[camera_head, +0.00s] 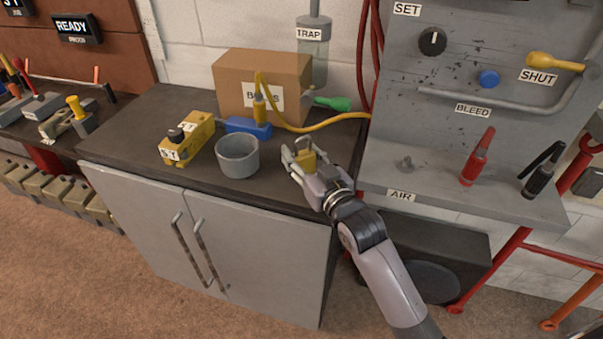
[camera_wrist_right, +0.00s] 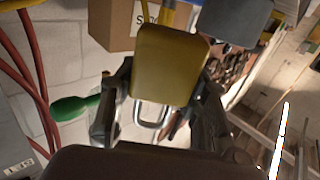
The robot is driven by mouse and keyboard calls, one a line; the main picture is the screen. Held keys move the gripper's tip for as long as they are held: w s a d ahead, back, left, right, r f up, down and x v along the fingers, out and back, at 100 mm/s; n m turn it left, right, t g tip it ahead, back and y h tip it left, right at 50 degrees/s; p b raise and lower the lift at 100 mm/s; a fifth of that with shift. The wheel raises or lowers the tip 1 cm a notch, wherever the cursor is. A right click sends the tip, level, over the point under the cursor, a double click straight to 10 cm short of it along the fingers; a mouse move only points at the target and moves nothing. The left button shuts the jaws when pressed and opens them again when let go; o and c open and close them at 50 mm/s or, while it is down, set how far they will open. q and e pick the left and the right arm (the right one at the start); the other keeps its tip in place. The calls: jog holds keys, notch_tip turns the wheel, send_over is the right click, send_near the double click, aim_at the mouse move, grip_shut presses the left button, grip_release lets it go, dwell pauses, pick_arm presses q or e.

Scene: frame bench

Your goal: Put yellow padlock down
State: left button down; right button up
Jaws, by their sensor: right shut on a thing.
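The yellow padlock (camera_head: 306,159) is held between the fingers of my right gripper (camera_head: 298,158), just above the dark bench top at its right end. In the right wrist view the padlock's yellow body (camera_wrist_right: 169,66) fills the space between the fingers of my right gripper (camera_wrist_right: 165,105), and its metal shackle (camera_wrist_right: 151,118) points toward the palm. A finger stands on each side of it. I cannot tell whether the padlock touches the bench. My left gripper is not in view.
A grey round cup (camera_head: 238,158) stands left of the gripper. Behind are a blue block (camera_head: 248,128), a cardboard box (camera_head: 262,72), a yellow hose (camera_head: 312,127) and a green-handled tool (camera_head: 333,103). A yellow box (camera_head: 188,140) stands farther left. The grey panel's shelf (camera_head: 450,190) borders the right.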

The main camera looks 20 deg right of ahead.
jog(key=shift+f, duration=2.55)
jog(key=shift+f, duration=0.2)
jog(key=o, duration=1.3)
jog(key=shift+r, duration=0.25)
jog(key=s, duration=0.4)
jog(key=s+d+b, duration=0.1)
jog(key=s, duration=0.3)
jog(key=s+d, duration=0.1)
jog(key=s, duration=0.2)
jog(key=shift+s+d, duration=0.15)
jog(key=shift+s, duration=0.25)
jog(key=shift+f, duration=0.1)
